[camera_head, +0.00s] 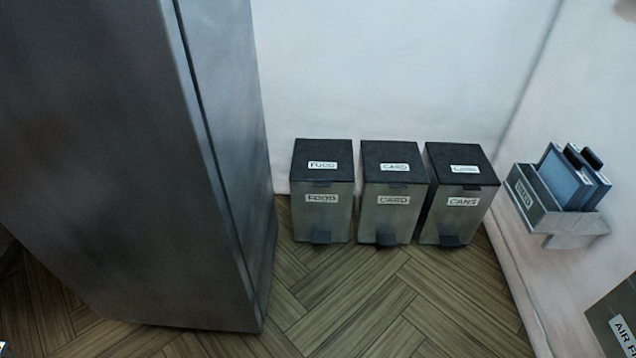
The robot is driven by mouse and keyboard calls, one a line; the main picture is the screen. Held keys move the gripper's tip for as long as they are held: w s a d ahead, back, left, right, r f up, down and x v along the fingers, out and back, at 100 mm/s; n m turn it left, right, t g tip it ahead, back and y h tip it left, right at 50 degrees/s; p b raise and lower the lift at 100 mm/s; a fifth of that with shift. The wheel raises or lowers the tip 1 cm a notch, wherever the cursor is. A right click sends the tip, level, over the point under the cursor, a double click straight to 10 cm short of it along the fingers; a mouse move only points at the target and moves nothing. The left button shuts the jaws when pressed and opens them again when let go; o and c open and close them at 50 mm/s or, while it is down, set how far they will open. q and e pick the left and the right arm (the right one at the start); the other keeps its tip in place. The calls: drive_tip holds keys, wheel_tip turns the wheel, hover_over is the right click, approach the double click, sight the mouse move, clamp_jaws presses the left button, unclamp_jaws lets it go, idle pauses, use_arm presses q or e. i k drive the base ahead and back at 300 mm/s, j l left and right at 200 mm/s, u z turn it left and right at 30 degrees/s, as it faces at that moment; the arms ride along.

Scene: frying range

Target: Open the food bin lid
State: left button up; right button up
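The food bin (322,220) stands on the floor against the back wall, leftmost in a row of bins. It has a grey metal body, a FOOD label on its front and a dark pedal at the base. Its black lid (322,150), also labelled FOOD, is shut. Neither gripper is recognisable in the head view; only a tiny bright patch shows at the bottom left corner.
The card bin (388,218) and cans bin (455,218) stand to the right, lids shut. A tall grey metal cabinet (120,160) fills the left. A wall holder (545,215) with blue items hangs at right. The wooden floor (390,300) in front is clear.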

sight(321, 162)
drive_tip(key=i+l, duration=0.6)
drive_tip(key=i, duration=0.25)
